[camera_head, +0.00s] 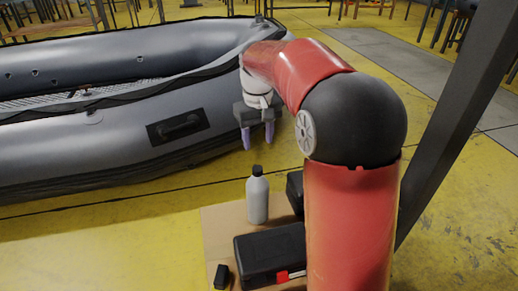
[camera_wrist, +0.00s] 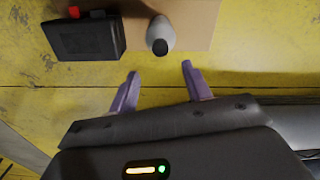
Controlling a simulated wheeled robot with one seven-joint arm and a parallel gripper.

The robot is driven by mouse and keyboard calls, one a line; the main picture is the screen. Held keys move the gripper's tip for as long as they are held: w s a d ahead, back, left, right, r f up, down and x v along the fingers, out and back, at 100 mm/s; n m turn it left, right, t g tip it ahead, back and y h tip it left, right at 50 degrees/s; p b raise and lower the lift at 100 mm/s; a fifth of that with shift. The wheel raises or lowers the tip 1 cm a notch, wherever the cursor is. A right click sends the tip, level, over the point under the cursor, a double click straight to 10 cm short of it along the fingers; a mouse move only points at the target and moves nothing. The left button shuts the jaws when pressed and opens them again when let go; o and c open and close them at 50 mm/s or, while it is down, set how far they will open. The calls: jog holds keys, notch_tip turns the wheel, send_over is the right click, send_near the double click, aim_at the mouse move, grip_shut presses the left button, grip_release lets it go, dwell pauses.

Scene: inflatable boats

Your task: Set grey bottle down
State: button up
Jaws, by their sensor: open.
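The grey bottle (camera_head: 257,197) with a black cap stands upright on a tan board (camera_head: 218,222) on the floor. In the wrist view the bottle (camera_wrist: 163,36) is seen from above, cap towards me, beyond the fingertips. My gripper (camera_head: 258,137) hangs above the bottle, its purple fingers pointing down, apart from it. In the wrist view the gripper (camera_wrist: 159,72) is open, with nothing between its fingers.
A small black object (camera_head: 221,277) is near the board's left edge. A grey inflatable boat (camera_head: 90,140) lies behind.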

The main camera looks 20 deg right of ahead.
jog(key=s+r+m+t, duration=0.1)
jog(key=s+r+t, duration=0.3)
jog(key=s, duration=0.9)
jog(key=s+f+m+t, duration=0.1)
jog(key=s+f, duration=0.2)
jog(key=s, duration=1)
jog(key=shift+s+f+m+t, duration=0.15)
jog(key=shift+f+m+t, duration=0.15)
jog(key=shift+f, duration=0.1)
jog(key=shift+r+p, duration=0.3)
